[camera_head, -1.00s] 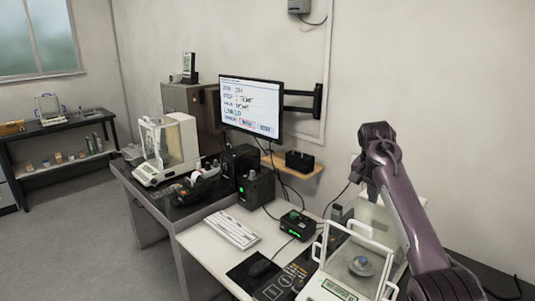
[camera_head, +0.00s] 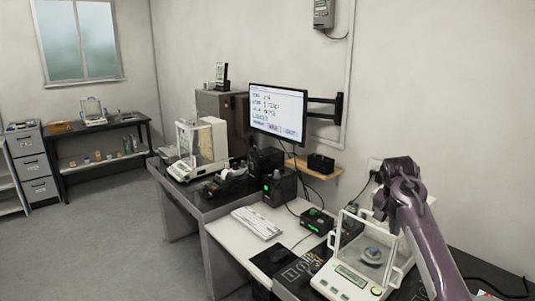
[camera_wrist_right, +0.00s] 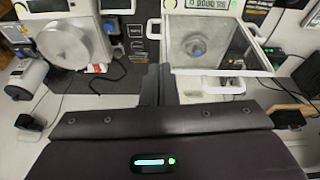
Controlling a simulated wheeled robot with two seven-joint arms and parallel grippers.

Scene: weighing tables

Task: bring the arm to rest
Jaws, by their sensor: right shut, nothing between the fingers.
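My right arm rises on the right of the head view, over the near balance. My right gripper (camera_wrist_right: 160,86) shows in the wrist view with its dark fingers together, empty. In the head view the end of the arm hangs beside the back of the near balance (camera_head: 347,285), and the fingertips are hard to make out there. That balance has a glass chamber with a small round grey-blue object (camera_head: 372,254) inside. The balance's glass chamber also shows in the wrist view (camera_wrist_right: 222,82). My left gripper is in neither view.
A monitor (camera_head: 278,112) on a wall arm stands behind the bench. A keyboard (camera_head: 257,222), a black box with a green light (camera_head: 317,219) and cables lie left of the near balance. Another balance (camera_head: 201,147) stands farther left. The floor (camera_head: 150,235) at left is clear.

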